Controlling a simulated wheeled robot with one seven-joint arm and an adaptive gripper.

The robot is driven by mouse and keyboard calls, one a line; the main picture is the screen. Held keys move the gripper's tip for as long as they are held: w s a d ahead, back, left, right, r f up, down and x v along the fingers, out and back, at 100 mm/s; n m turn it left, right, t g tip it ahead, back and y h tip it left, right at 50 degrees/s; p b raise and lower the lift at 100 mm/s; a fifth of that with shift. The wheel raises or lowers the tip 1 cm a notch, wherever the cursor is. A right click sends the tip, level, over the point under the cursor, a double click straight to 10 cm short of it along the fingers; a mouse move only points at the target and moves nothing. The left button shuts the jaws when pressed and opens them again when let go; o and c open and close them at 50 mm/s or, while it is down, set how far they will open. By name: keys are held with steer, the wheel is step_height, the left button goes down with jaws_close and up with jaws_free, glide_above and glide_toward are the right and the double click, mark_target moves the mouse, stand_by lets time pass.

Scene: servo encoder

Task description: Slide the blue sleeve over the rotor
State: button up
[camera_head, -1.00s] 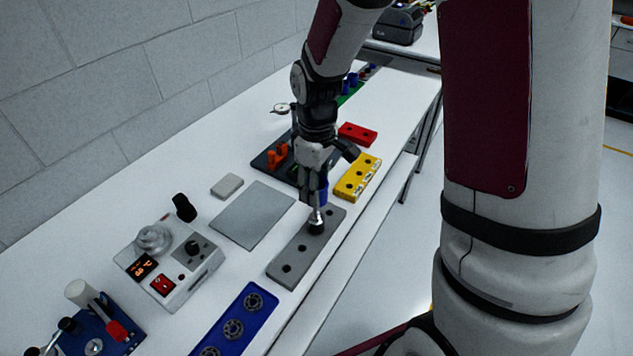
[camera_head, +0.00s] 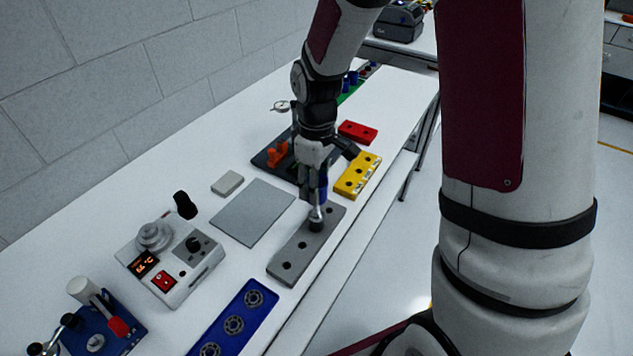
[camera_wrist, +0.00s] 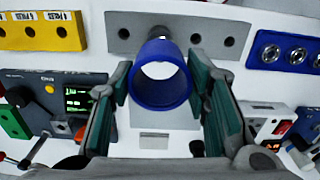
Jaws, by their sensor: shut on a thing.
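My gripper (camera_head: 315,190) is shut on the blue sleeve (camera_wrist: 160,98), a short open-ended tube between the two fingers in the wrist view. In the head view the blue sleeve (camera_head: 322,188) shows only in part behind the fingers. The rotor (camera_head: 317,217), a metal piece with a dark base, stands upright in the grey block (camera_head: 290,253), just below the sleeve. In the wrist view the rotor (camera_wrist: 160,32) peeks out above the sleeve's rim. The sleeve hides the rest of it. I cannot tell whether the rotor's top is inside the sleeve.
The yellow block (camera_head: 357,177) and red block (camera_head: 358,132) lie beyond my gripper. A dark fixture with orange parts (camera_head: 278,153) stands behind it. A grey mat (camera_head: 252,212), a heater with a display (camera_head: 170,260) and a blue bearing tray (camera_head: 224,314) lie left and nearer.

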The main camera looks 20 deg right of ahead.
mark_target(316, 209)
steer(key=shift+f, duration=0.2)
steer(key=shift+f, duration=0.8)
steer(key=shift+f+b, duration=0.2)
steer(key=shift+b, duration=0.1)
steer(key=shift+f, duration=0.75)
steer(key=shift+f, duration=0.15)
steer(key=shift+f+b, duration=0.45)
steer(key=shift+f, duration=0.3)
steer(key=shift+f, duration=0.15)
stand_by(0.3)
steer(key=shift+f+b, duration=0.35)
steer(key=shift+f, duration=0.5)
